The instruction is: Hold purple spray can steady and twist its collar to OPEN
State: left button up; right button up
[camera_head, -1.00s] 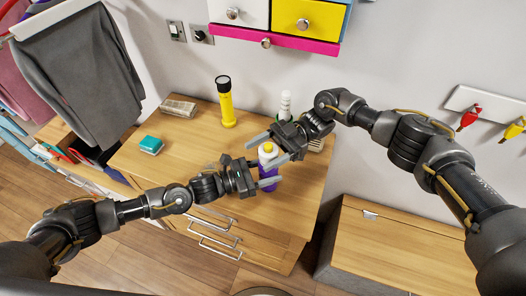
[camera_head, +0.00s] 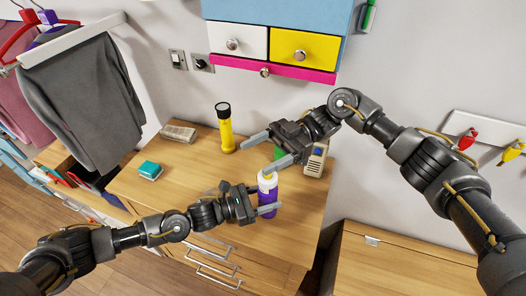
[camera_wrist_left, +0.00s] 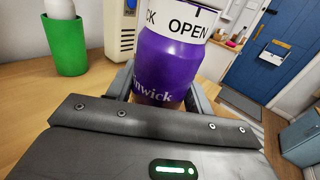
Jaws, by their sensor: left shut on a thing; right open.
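The purple spray can (camera_head: 266,199) stands upright on the wooden top, with a white collar (camera_head: 267,183) and a small yellow top. My left gripper (camera_head: 262,199) is shut around its body from the left. In the left wrist view the purple can (camera_wrist_left: 172,70) sits between the fingers, and its white collar (camera_wrist_left: 185,24) reads "OPEN" with "CK" to the left. The can's top is cut off there. My right gripper (camera_head: 268,150) is open and empty, with its fingers just beyond and above the can's top, apparently apart from the collar.
A yellow flashlight (camera_head: 226,133), a teal sponge-like block (camera_head: 150,170) and a grey-beige bundle (camera_head: 179,133) stand left. Behind the can are a green container (camera_wrist_left: 66,45) with a white top and a beige device (camera_head: 316,160). Drawers (camera_head: 268,48) hang above.

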aim_at(260, 177)
pick_arm(q)
jog(key=shift+f, duration=0.1)
pick_arm(e)
jog(key=shift+r, duration=0.25)
jog(key=shift+f, duration=0.1)
jog(key=shift+s+f+y, duration=0.1)
jog(key=shift+f+y, duration=0.2)
jog(key=d+f+m+t+y, duration=0.2)
jog(key=f+t, duration=0.1)
jog(key=d+f+m+t, duration=0.1)
jog(key=f, duration=0.1)
jog(key=shift+s+t+y, duration=0.3)
jog(key=shift+s+y, duration=0.05)
jog(key=shift+y, duration=0.05)
pick_arm(q)
jog(key=shift+s, duration=0.1)
pick_arm(e)
jog(key=d+f+m+t, duration=0.5)
jog(key=d+m+t, duration=0.1)
jog(key=d+t, duration=0.25)
jog(key=a, duration=0.4)
jog(key=w+a, duration=0.1)
jog(key=a, duration=0.3)
jog(key=w+a, duration=0.1)
jog(key=a, duration=0.3)
jog(key=shift+w+a+f, duration=0.1)
jog(key=shift+a, duration=0.1)
